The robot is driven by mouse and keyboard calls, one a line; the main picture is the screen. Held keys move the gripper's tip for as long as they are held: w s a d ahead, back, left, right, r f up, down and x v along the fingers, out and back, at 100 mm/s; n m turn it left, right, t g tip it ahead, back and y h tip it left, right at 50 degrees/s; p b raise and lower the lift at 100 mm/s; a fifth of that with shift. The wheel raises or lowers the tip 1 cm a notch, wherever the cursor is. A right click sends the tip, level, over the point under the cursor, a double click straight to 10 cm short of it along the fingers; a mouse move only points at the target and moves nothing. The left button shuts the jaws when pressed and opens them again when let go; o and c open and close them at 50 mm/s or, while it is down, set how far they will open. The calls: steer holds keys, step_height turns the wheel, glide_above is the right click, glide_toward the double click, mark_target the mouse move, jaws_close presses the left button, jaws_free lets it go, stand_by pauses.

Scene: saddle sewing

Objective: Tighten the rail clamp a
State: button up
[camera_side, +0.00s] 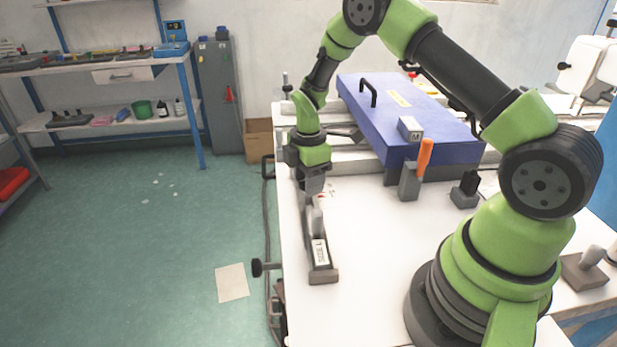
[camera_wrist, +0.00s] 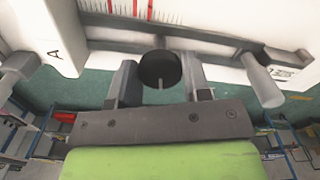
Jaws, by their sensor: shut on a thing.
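My gripper (camera_side: 314,188) hangs low over the left side of the white table in the side view. In the wrist view its two dark fingers (camera_wrist: 159,82) are shut on a round black knob (camera_wrist: 158,66), one finger on each side. The knob sits against a long grey rail (camera_wrist: 205,38), beside a white block marked with the letter A (camera_wrist: 55,55). A pale line shows on the knob's lower part. In the side view the held knob is hidden.
A blue-topped box (camera_side: 410,110) and an orange-handled tool (camera_side: 425,157) are behind. Grey cylinders (camera_wrist: 262,86) flank the rail in the wrist view.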

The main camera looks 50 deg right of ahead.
steer(key=m, duration=1.4)
steer(key=shift+m, duration=0.4)
steer(key=shift+a+m, duration=0.1)
steer(key=shift+m, duration=2.2)
steer(key=o, duration=0.9)
steer(key=shift+o, duration=0.2)
steer(key=shift+r, duration=0.1)
